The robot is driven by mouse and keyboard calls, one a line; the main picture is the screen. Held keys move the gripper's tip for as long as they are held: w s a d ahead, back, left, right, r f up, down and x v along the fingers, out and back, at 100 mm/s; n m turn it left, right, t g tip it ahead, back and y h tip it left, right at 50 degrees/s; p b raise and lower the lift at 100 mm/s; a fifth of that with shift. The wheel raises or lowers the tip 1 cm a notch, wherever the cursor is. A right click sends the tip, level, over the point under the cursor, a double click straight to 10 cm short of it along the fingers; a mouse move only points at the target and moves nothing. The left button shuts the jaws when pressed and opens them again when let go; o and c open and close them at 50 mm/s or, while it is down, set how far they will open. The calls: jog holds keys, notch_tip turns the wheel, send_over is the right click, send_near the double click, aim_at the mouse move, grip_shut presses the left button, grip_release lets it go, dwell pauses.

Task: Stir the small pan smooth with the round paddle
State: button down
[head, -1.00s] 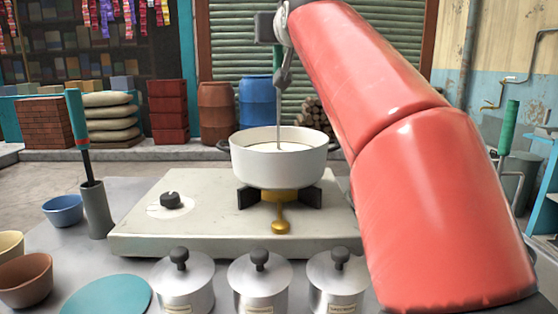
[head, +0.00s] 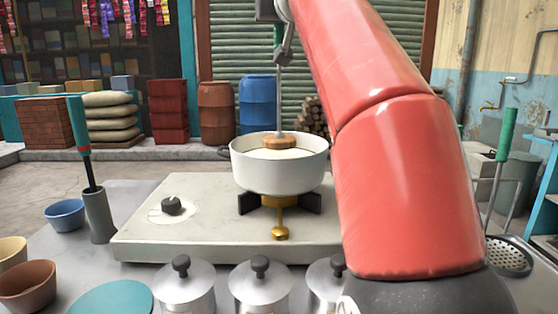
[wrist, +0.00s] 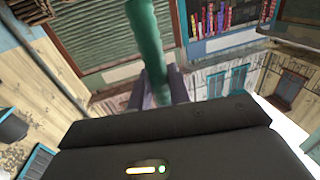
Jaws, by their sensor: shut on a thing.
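The small white pan (head: 280,170) stands on the burner, with pale milk (head: 285,154) inside. The round paddle has a wooden disc (head: 281,140) on a thin grey rod and a green handle. The disc is upright over the pan's middle, at rim height; its top and side show clear of the milk. I cannot tell whether its underside touches. My gripper (head: 281,45), at the top of the head view, is shut on the handle. In the wrist view the green handle (wrist: 146,40) stands between the fingers (wrist: 156,92).
The burner has a pale top (head: 150,235), a black knob (head: 172,205) and a brass lever (head: 280,233). Lidded canisters (head: 181,290) stand in front. Bowls (head: 66,214) and a utensil holder (head: 99,215) are at left. A skimmer (head: 508,257) is at right.

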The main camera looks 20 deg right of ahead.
jog(key=shift+d+r, duration=0.1)
jog(key=shift+r, duration=1.8)
jog(key=shift+r, duration=0.7)
